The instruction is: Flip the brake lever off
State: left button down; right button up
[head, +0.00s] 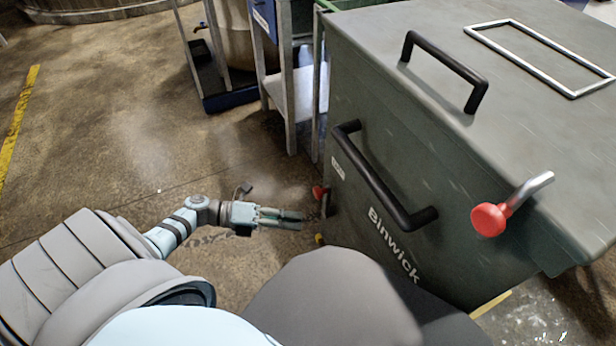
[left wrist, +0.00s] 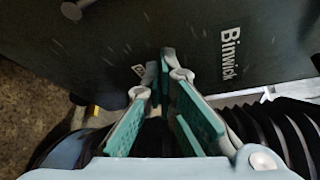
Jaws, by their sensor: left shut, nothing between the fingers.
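The green-grey Binwick compactor (head: 430,130) fills the right of the head view. A small red knob (head: 320,192) sits low at its left edge, with a yellow knob (head: 319,239) below it. A larger red ball (head: 489,219) on a bent metal rod sticks out at the right. I cannot tell for sure which is the brake lever. My left gripper (head: 303,219) is shut and empty, just left of the compactor, between the heights of the two small knobs in the picture. In the left wrist view its teal-padded fingers (left wrist: 166,70) converge towards the front panel; neither small knob shows clearly there.
A black handle (head: 385,185) juts from the compactor's front, and another (head: 445,70) stands on its lid beside a metal frame (head: 540,58). A metal rack (head: 285,80) stands behind. The concrete floor to the left is clear, with a yellow line (head: 17,125).

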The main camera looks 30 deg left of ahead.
pick_arm(q)
jog(key=shift+v, duration=2.25)
jog(key=shift+a+f, duration=0.1)
jog(key=shift+f, duration=0.15)
